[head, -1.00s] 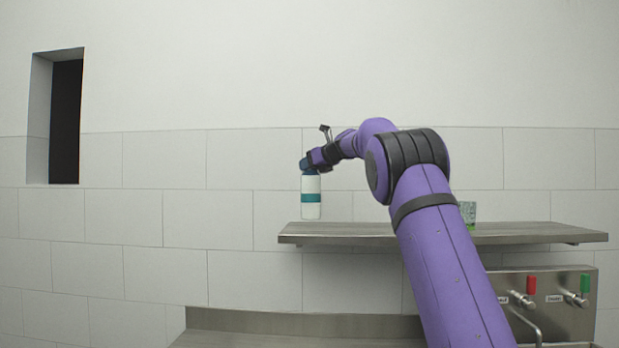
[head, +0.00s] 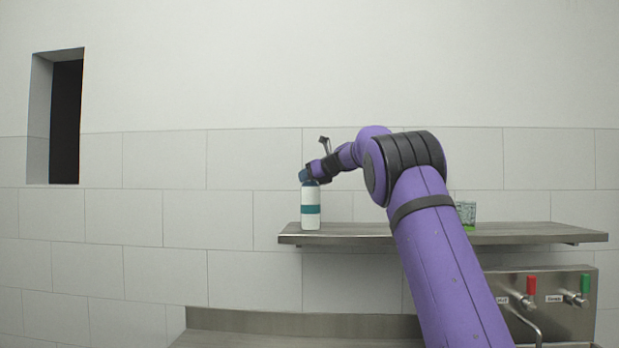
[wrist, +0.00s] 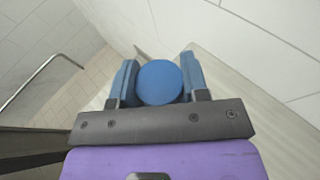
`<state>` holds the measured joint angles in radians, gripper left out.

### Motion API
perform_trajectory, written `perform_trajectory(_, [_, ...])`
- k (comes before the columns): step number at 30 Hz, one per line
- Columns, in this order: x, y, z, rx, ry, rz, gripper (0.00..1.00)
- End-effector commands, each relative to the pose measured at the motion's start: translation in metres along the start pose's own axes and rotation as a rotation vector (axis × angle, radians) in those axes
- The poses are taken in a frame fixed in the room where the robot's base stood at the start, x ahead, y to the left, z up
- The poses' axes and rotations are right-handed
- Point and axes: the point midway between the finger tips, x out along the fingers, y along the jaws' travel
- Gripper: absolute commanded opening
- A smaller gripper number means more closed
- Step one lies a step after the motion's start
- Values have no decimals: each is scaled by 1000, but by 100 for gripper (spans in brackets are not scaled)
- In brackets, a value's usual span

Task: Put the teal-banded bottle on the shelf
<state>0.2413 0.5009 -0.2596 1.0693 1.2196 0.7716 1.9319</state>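The teal-banded bottle (head: 311,197) is white with a teal band and a blue cap. It is upright at the left end of the shelf (head: 350,231) in the head view, its base at the level of the shelf top. I cannot tell for sure whether the base touches the shelf. My gripper (head: 308,174) is at the top of the bottle. In the wrist view the blue cap (wrist: 160,82) sits between the two blue fingers of my gripper (wrist: 159,80), which are closed against its sides. The cap hides the bottle's body there.
A patterned green and grey item (head: 466,213) stands on the shelf, right of my arm. Below the shelf's right part is a steel panel (head: 560,318) with a red-handled and a green-handled tap. The shelf between bottle and arm looks clear. A dark wall opening (head: 66,120) is far left.

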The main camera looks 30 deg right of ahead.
Motion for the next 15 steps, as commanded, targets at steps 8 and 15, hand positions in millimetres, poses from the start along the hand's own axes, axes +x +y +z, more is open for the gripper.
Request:
perform_trajectory(8, [0,0,0,0,0,0,68])
perform_trajectory(15, [-8,0,2,1,-1,-1,68])
